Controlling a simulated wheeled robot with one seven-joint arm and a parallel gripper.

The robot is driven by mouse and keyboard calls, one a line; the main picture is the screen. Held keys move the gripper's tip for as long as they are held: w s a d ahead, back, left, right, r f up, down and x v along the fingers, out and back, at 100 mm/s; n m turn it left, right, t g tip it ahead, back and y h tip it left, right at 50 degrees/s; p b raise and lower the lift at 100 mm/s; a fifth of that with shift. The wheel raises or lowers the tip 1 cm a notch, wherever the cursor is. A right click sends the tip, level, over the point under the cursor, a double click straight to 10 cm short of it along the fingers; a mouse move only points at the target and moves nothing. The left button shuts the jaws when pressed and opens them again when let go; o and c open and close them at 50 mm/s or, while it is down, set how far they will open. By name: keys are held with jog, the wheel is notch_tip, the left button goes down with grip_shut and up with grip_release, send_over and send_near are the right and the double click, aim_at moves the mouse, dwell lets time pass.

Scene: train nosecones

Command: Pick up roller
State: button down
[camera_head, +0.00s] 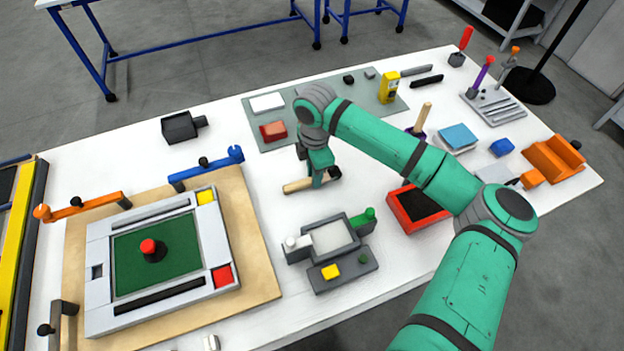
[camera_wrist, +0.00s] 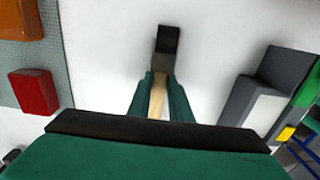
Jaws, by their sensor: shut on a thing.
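The roller has a light wooden handle (camera_head: 297,187) and a black head (camera_head: 334,173). It lies at the middle of the white table, or very close above it; I cannot tell which. My gripper (camera_head: 318,181) points down over it and is shut around the handle near the head. In the wrist view, my gripper's green fingers (camera_wrist: 155,98) stand on both sides of the wooden handle, and the black roller head (camera_wrist: 168,40) sticks out beyond them. The rear of the handle is hidden by my gripper body in that view.
A grey device with a pale pad (camera_head: 332,238) stands just in front. A red tray (camera_head: 402,212) is to the right, partly behind my arm. A grey-green mat (camera_head: 262,127) with a red block (camera_head: 273,131) lies behind. A board with a green panel (camera_head: 185,245) is left.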

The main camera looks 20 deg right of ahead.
jog(key=shift+r, duration=0.5)
notch_tip(320, 180, up, 2)
jog(key=shift+r, duration=0.2)
jog(key=s+a+r, duration=0.8)
jog(key=s+r, duration=0.1)
jog(key=s, duration=0.2)
jog(key=shift+a+r, duration=0.3)
